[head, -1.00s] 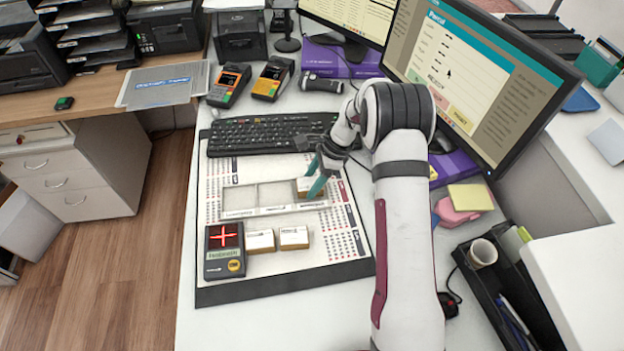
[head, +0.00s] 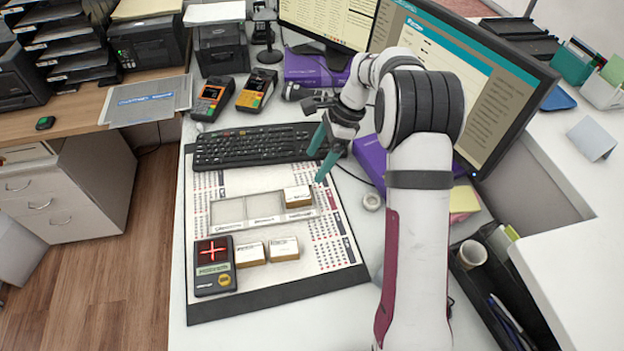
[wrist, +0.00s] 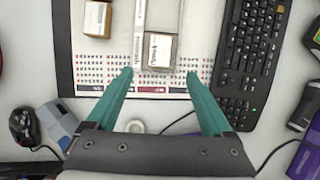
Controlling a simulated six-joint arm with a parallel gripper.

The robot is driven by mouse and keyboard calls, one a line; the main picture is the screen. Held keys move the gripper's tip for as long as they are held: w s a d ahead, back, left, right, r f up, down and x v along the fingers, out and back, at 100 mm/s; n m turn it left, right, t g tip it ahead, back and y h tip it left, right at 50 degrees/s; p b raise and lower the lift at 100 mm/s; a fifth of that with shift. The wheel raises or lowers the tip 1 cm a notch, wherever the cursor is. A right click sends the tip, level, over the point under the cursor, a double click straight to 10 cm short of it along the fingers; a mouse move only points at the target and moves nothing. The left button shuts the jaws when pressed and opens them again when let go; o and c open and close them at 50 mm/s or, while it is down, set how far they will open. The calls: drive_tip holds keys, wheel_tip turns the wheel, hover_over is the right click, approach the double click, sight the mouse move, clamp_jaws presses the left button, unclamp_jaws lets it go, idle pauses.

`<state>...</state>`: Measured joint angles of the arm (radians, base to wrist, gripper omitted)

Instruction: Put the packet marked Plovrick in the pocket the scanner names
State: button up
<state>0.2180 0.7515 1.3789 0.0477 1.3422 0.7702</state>
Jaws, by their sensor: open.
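A white-topped cardboard packet (head: 297,196) sits in the right pocket of the three-pocket tray (head: 228,227). It also shows in the wrist view (wrist: 160,51). Two similar packets, the left one (head: 250,254) and the right one (head: 284,248), lie side by side on the mat in front of the tray. The print on the packets is too small to read. The dark scanner (head: 214,266) shows a lit red cross; its small text is unreadable. My gripper (head: 317,165) is open and empty, above and right of the packet in the tray, apart from it. The other two pockets look empty.
The printed mat (head: 330,255) has bare space around the tray. A keyboard (head: 250,146) lies behind it. A monitor (head: 480,80) and a purple box (head: 370,157) stand close to my arm at the right. Two card terminals (head: 212,98) stand back left.

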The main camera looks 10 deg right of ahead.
drive_tip(key=s+a+r+n+h, duration=0.1)
drive_tip(key=s+a+r+n, duration=0.25)
drive_tip(key=s+r, duration=0.6)
drive_tip(key=s+a+n+h, duration=0.1)
drive_tip(key=s+n, duration=0.8)
drive_tip(key=s, duration=1.5)
drive_tip(key=shift+s+a+f+h, duration=0.25)
drive_tip(key=shift+s+a+h, duration=0.05)
drive_tip(key=shift+h, duration=0.1)
